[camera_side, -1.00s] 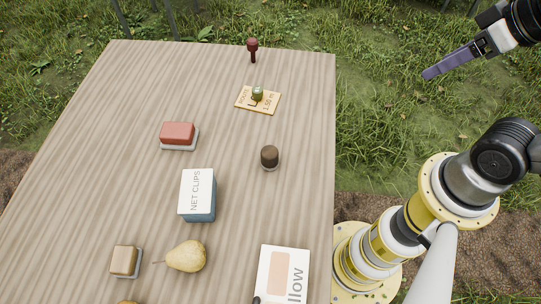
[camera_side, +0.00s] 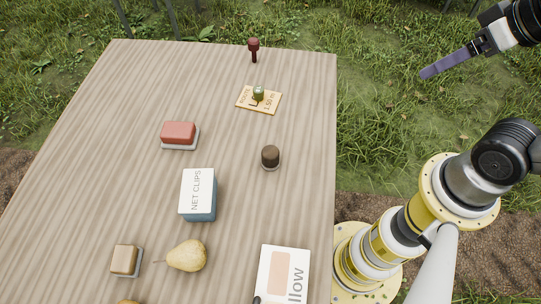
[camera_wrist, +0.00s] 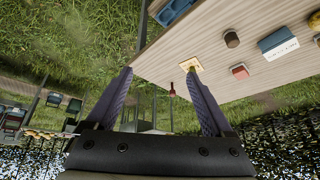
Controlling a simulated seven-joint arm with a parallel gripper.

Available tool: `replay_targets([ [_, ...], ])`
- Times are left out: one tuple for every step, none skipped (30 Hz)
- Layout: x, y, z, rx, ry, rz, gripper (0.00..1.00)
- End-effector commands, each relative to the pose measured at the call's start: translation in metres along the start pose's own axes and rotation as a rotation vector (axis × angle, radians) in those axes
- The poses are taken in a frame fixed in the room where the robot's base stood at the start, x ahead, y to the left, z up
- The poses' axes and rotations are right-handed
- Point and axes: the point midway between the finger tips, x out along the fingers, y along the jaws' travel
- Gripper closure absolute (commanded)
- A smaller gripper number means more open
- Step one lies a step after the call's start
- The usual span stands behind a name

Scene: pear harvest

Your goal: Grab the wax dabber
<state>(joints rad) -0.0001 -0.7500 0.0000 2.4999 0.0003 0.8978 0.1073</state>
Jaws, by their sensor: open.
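A small dark red tool with a rounded head and thin stem, which looks like the wax dabber (camera_side: 254,50), is at the far right end of the wooden table. It also shows in the wrist view (camera_wrist: 172,89), between my fingers in the picture but well beyond them. My gripper (camera_side: 430,73) is up at the right, over the grass and off the table, clear of the dabber. In the wrist view my gripper (camera_wrist: 157,75) has its two purple fingers spread apart with nothing between them.
The table (camera_side: 120,90) also bears a yellow card (camera_side: 269,108) with a small item on it, a dark brown cylinder (camera_side: 270,156), a red block (camera_side: 178,133), a net clips box (camera_side: 198,195), a pear (camera_side: 187,256), a tan block (camera_side: 124,260) and a white box (camera_side: 284,270). Bare wood surrounds the dabber.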

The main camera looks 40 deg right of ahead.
Motion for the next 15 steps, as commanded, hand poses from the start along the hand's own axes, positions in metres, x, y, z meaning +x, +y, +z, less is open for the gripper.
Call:
replay_targets([
  [0.0,-0.001,-0.001,0.07,0.004,-0.002,0.14],
  [-0.001,-0.001,-0.003,0.127,0.01,-0.005,0.14],
  [-0.004,-0.002,-0.008,0.212,0.023,-0.011,0.14],
  [-0.006,-0.003,-0.012,0.281,0.033,-0.017,0.14],
  [-0.007,-0.004,-0.016,0.353,0.039,-0.023,0.14],
  [-0.009,-0.006,-0.023,0.449,0.045,-0.032,0.14],
  [-0.009,-0.008,-0.028,0.52,0.045,-0.038,0.14],
  [-0.009,-0.01,-0.034,0.588,0.043,-0.045,0.14],
  [-0.008,-0.013,-0.041,0.678,0.035,-0.054,0.14],
  [-0.008,-0.016,-0.046,0.745,0.029,-0.06,0.14],
  [-0.007,-0.019,-0.052,0.812,0.021,-0.067,0.14],
  [-0.004,-0.024,-0.06,0.898,0.007,-0.075,0.14],
  [-0.002,-0.028,-0.066,0.963,-0.005,-0.08,0.14],
  [0.0,-0.032,-0.071,1.026,-0.018,-0.083,0.14],
  [0.004,-0.039,-0.079,1.108,-0.038,-0.086,0.14],
])
